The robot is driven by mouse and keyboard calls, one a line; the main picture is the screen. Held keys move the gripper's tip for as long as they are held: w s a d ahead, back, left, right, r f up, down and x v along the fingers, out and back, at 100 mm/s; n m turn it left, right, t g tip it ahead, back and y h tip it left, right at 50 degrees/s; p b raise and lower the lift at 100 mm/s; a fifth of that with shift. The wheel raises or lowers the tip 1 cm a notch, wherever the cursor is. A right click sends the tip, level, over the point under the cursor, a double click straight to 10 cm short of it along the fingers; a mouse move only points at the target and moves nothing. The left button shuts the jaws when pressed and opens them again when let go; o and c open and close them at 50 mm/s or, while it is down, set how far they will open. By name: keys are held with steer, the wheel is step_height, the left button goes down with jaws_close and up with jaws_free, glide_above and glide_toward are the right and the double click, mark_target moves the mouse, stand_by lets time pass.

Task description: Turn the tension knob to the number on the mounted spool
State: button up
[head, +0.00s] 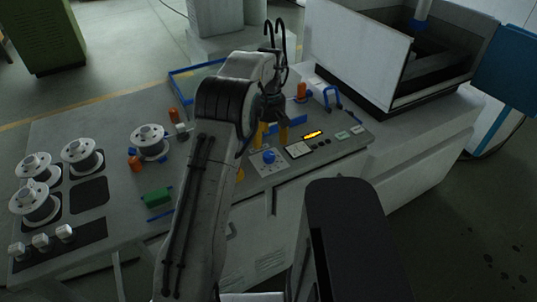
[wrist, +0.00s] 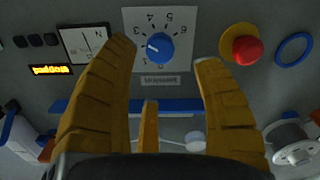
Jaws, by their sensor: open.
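The blue tension knob (head: 268,157) sits on a pale dial plate on the sloped console. In the wrist view the knob (wrist: 160,46) is upside down among numerals around it. Its white mark points left in that picture, seemingly near the 2. My gripper (head: 272,136) is over the console just behind the knob in the head view. In the wrist view my gripper (wrist: 165,55) is open, its yellow fingers on both sides of the knob, apparently not touching it. The mounted spool (head: 150,141) stands alone on the table; it also shows in the wrist view (wrist: 298,146). Its number is unreadable.
A red button (wrist: 247,50) on yellow and a blue ring (wrist: 294,50) lie beside the dial. A lit amber display (head: 313,134) and a meter (head: 298,149) are on its other side. Several spools (head: 82,155) and a green block (head: 157,197) are at left.

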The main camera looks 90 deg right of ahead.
mark_target(269, 154)
steer(key=shift+f+p, duration=0.4)
steer(key=shift+f, duration=3.2)
steer(key=c, duration=1.2)
